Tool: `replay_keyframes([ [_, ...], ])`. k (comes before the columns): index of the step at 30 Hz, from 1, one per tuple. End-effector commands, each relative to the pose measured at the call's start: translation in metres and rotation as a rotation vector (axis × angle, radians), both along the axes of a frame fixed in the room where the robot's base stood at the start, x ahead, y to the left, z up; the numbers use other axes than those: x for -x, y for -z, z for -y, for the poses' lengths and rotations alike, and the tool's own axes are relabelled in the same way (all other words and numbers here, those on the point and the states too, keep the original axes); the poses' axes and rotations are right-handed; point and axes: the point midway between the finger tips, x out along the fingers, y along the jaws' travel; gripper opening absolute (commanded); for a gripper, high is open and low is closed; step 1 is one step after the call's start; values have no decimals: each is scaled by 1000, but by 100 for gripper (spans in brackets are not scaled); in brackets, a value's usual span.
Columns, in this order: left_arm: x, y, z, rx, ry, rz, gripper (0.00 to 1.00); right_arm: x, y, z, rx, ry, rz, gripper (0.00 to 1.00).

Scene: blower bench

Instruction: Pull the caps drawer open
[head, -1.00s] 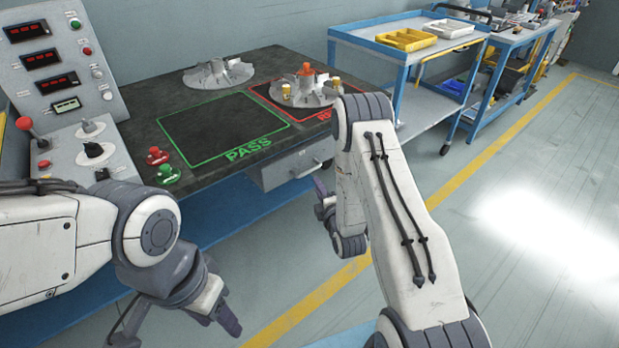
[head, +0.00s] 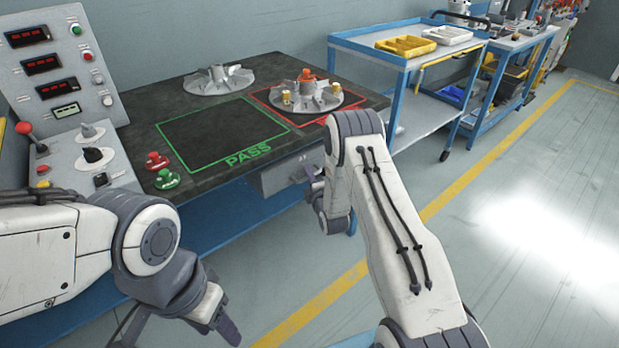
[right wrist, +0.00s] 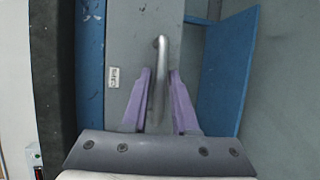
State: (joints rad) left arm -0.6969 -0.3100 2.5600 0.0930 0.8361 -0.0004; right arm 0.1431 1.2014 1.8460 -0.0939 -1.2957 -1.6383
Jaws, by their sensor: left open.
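The caps drawer (head: 268,181) is a grey drawer front under the bench's right part. It looks shut, and my right arm partly hides it in the head view. In the right wrist view its front (right wrist: 127,45) carries a small label (right wrist: 113,77) and a metal bar handle (right wrist: 160,70). My right gripper (right wrist: 161,88) is open, its two purple fingers on either side of the handle, with gaps visible. It also shows at the drawer in the head view (head: 308,186). My left gripper (head: 180,326) is open and empty, low in front of the bench.
The dark bench top (head: 150,112) bears impellers and the green PASS (head: 215,135) and red-outlined areas. A control panel (head: 62,62) stands at left. A blue cart (head: 362,44) with trays is beyond the bench. The floor at right is clear.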

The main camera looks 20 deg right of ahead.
Motion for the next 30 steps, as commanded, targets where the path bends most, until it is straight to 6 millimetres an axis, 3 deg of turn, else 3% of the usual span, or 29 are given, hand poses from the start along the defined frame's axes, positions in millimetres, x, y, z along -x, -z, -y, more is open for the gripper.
replay_keyframes([
  [1, 0, 0, 0, 0, 0, 0, 50, 0, 0, 0, 0, 0, 0, 20],
  [3, 0, 0, 0, 0, 0, 0, 50, 0, 0, 0, 0, 0, 0, 0],
  [30, 0, 0, 0, 0, 0, 0, 50, 1, 0, 0, 0, 0, -1, 0],
])
